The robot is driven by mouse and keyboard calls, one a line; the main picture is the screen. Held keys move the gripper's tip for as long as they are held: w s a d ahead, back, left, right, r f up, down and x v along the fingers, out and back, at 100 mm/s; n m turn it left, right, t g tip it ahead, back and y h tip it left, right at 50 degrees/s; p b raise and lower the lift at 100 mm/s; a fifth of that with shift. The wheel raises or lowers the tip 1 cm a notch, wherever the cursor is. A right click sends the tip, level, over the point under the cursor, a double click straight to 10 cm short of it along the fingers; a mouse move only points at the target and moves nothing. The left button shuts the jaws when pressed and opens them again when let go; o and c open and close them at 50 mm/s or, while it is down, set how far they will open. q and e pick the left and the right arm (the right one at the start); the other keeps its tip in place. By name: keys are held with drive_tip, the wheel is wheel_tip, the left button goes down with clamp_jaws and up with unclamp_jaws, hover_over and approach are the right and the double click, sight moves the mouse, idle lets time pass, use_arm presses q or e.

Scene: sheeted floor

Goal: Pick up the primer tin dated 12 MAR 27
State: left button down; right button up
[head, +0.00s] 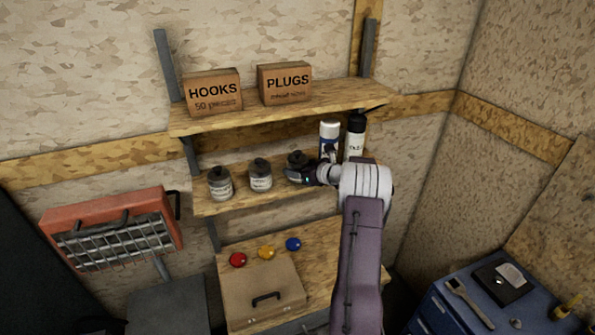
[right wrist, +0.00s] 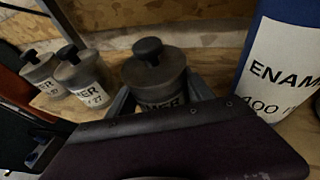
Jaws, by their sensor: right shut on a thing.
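Three grey primer tins with black knobbed lids stand in a row at the middle shelf: a left tin (head: 220,184), a middle tin (head: 260,175) and a right tin (head: 296,159). My right gripper (head: 304,175) is shut on the right tin, which also shows between the fingers in the right wrist view (right wrist: 155,75). That tin is upright; I cannot tell whether it touches the shelf. Its label shows only part of a word, and its date is hidden behind the gripper. The other tins' dates are too small to read surely. My left gripper is not in view.
A blue and white enamel can (head: 329,138) and a black-topped white bottle (head: 354,140) stand just right of the held tin. The upper shelf (head: 335,94) with HOOKS and PLUGS boxes is above.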

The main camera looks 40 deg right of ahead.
sight(298, 151)
drive_tip(key=shift+d+r, duration=0.1)
drive_tip(key=shift+r, duration=0.3)
wheel_tip(298, 151, up, 9)
drive_tip(key=shift+r+b, duration=0.2)
drive_tip(key=shift+b, duration=0.95)
